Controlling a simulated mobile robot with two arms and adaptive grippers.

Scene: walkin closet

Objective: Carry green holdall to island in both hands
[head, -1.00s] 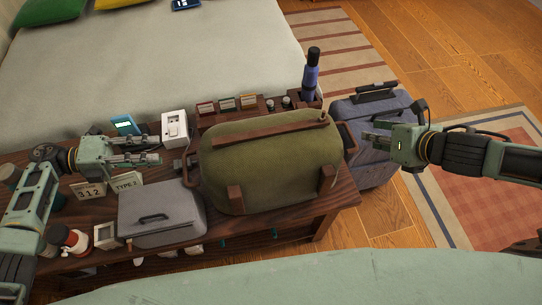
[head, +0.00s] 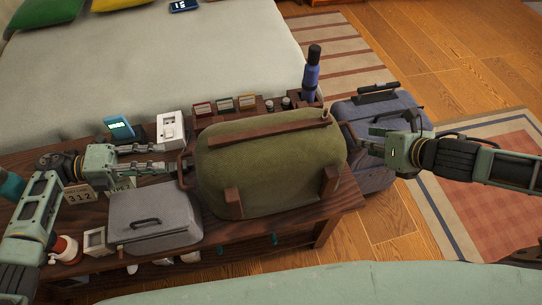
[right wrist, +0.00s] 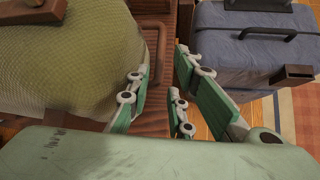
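The green holdall (head: 275,165), with brown straps and end handles, lies on a dark wooden bench (head: 285,235). It also fills the left of the right wrist view (right wrist: 60,65). My left gripper (head: 167,158) is open, its fingertips beside the holdall's left handle (head: 183,170). I cannot tell whether they touch it. My right gripper (head: 374,141) is at the holdall's right end. In the right wrist view its fingers (right wrist: 162,85) are apart, with the brown right handle (right wrist: 160,45) just beyond the tips. I cannot make out an island.
A grey lidded box (head: 150,212) sits left of the holdall. A white switch box (head: 171,130), small colour-tabbed holders (head: 225,104) and a blue bottle (head: 312,75) stand behind it. A blue-grey suitcase (head: 375,105) stands close on the right. A bed (head: 150,60) lies behind.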

